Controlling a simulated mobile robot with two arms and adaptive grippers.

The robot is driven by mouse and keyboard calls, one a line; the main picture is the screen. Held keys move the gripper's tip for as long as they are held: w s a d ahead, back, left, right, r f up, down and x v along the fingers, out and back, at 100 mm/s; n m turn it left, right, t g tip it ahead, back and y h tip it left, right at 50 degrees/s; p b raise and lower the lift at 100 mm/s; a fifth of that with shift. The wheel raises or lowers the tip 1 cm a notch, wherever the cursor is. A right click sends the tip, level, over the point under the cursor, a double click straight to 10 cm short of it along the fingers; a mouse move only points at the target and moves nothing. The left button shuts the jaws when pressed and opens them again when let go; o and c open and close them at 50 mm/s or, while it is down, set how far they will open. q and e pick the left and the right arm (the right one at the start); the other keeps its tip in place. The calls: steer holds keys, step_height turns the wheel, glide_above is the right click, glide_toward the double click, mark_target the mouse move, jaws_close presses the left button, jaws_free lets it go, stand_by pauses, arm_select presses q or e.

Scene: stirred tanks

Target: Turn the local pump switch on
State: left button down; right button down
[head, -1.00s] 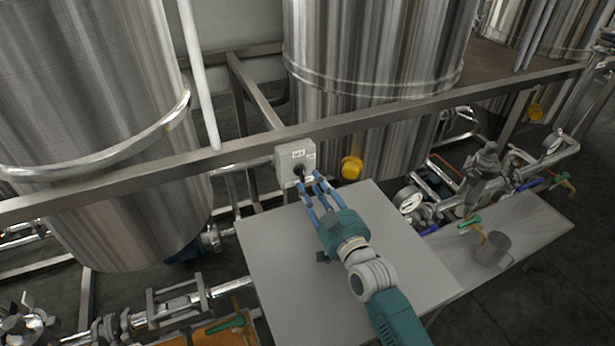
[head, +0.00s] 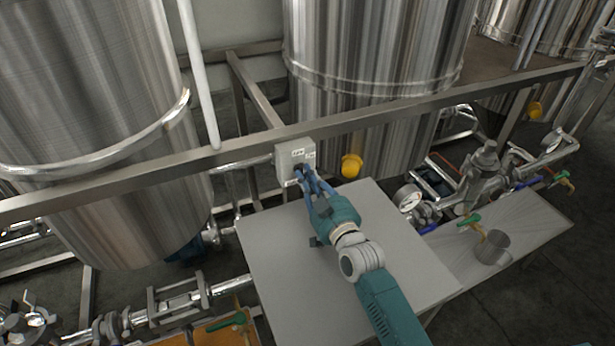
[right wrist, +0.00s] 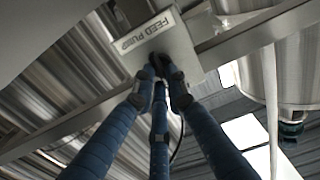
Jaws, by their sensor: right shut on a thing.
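The local pump switch is a small light grey box (head: 293,154) fixed on the metal rail in the head view. A black knob (right wrist: 157,62) sits on its face in the right wrist view, under a label that reads "FEED PUMP". My right gripper (head: 304,172) has blue fingers, and they are shut on the knob at the front of the box. The fingertips hide most of the knob, so its setting cannot be told. My left gripper is not in view.
A flat grey panel (head: 275,247) lies below my right arm. Large steel tanks stand behind the rail (head: 130,172). A yellow round part (head: 351,166) sits right of the switch. A pressure gauge (head: 407,198), pipes and a metal cup (head: 494,247) are at the right.

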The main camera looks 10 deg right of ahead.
steer(key=shift+m, duration=0.4)
steer(key=shift+m+p, duration=0.45)
steer(key=shift+m, duration=0.55)
steer(key=m, duration=0.2)
steer(key=shift+d+f+m, duration=0.1)
steer(key=shift+m, duration=0.2)
steer(key=m, duration=0.3)
steer(key=shift+f+p, duration=0.15)
steer(key=shift+p, duration=0.25)
steer(key=shift+f+m, duration=0.1)
steer(key=shift+m, duration=1.6)
steer(key=c, duration=1.7)
jaws_free()
steer(key=shift+c, duration=0.2)
